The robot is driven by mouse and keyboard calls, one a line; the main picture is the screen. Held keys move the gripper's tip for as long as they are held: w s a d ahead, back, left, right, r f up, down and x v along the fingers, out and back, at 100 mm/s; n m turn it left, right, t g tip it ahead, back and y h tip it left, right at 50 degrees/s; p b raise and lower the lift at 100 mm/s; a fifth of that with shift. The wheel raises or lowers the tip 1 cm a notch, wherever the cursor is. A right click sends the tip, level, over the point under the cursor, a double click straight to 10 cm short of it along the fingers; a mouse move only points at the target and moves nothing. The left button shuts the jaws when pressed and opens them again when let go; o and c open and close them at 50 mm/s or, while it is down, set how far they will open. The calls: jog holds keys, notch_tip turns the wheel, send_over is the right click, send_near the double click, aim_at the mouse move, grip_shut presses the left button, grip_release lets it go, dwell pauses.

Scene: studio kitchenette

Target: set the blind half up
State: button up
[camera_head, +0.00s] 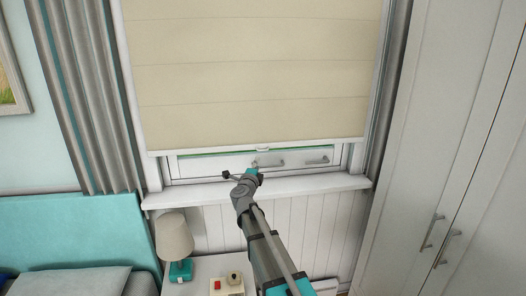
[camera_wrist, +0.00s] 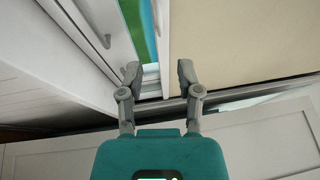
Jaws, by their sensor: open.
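The cream blind (camera_head: 262,75) hangs over most of the window, with its white bottom rail low, just above the window's lower frame. A small pale tab (camera_head: 262,149) sits at the middle of the rail. My gripper (camera_head: 252,170) is just below the rail, near the tab, and its fingers are hard to make out there. In the wrist view my gripper (camera_wrist: 159,75) is open, with nothing held. The blind (camera_wrist: 245,40) fills the upper right of that view. Its pale rail edge (camera_wrist: 163,45) runs between and beyond the fingertips; contact cannot be told.
The sill (camera_head: 320,186) juts out below. A lamp (camera_head: 174,238) stands on the bedside table (camera_head: 205,268). A tall wardrobe (camera_head: 440,130) is at the right, grey curtains (camera_head: 90,100) at the left.

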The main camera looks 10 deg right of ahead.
aim_at(263, 150)
jog(key=p+x, duration=0.1)
jog(key=x, duration=0.9)
jog(key=shift+w+d, duration=0.1)
jog(key=shift+w, duration=0.3)
grip_shut()
